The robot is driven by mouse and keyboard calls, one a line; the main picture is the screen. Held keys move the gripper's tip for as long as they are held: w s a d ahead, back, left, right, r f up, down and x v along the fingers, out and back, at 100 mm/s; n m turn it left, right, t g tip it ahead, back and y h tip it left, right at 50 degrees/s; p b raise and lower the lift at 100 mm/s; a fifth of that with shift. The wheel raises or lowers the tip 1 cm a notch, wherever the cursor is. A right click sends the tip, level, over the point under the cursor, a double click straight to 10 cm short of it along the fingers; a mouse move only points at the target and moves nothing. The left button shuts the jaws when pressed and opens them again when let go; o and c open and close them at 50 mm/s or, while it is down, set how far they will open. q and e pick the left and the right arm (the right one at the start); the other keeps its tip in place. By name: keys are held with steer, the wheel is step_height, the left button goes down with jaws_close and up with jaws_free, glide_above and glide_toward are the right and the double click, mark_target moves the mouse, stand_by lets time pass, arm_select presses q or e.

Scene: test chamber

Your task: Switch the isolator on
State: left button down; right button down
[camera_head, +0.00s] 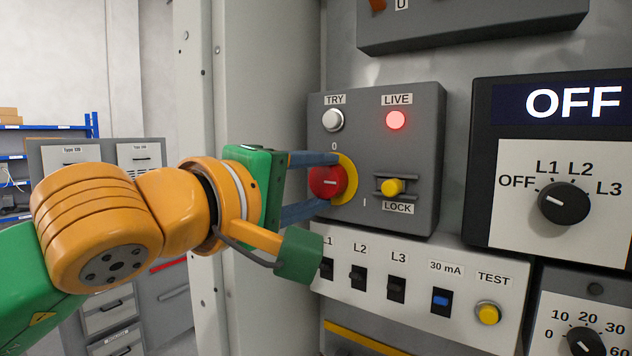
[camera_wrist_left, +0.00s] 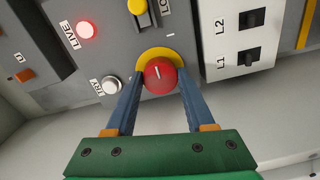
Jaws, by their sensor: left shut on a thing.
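The isolator's red knob (camera_head: 327,184) sits on a yellow disc (camera_head: 350,178) on a dark grey box, with "0" above it and "I" at its lower right. Its white mark lies about horizontal in the head view, its end towards the right, the "I" side. My left gripper (camera_head: 318,184) is shut on the knob, one blue finger above and one below. In the left wrist view, the fingers (camera_wrist_left: 160,82) flank the red knob (camera_wrist_left: 160,77). The LIVE lamp (camera_head: 396,120) glows red. My right gripper is out of view.
The white TRY button (camera_head: 333,120) and the yellow LOCK slider (camera_head: 392,187) are close to the knob. Below is a row of breakers (camera_head: 397,289) with a yellow TEST button (camera_head: 488,313). A display (camera_head: 572,103) at right reads OFF above a black selector (camera_head: 564,203).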

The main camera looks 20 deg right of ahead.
arm_select(q)
steer(key=shift+r, duration=0.2)
steer(key=shift+c, duration=2.4)
jaws_free()
steer(key=shift+o, duration=1.1)
steer(key=shift+w+d+f, duration=0.1)
steer(key=shift+w+f, duration=0.05)
steer(key=shift+s+a+f+b, duration=0.2)
steer(key=shift+s+a+b, duration=0.25)
steer(key=shift+b, duration=0.2)
steer(key=shift+s+a+f+b, duration=0.15)
steer(key=shift+s+a+b, duration=0.2)
steer(key=shift+a+b, duration=0.25)
steer(key=v, duration=0.1)
steer(key=b+v, duration=0.1)
steer(key=v, duration=0.2)
steer(key=shift+s+a+r+b, duration=0.2)
steer(key=shift+r+b, duration=0.1)
steer(key=shift+r, duration=0.1)
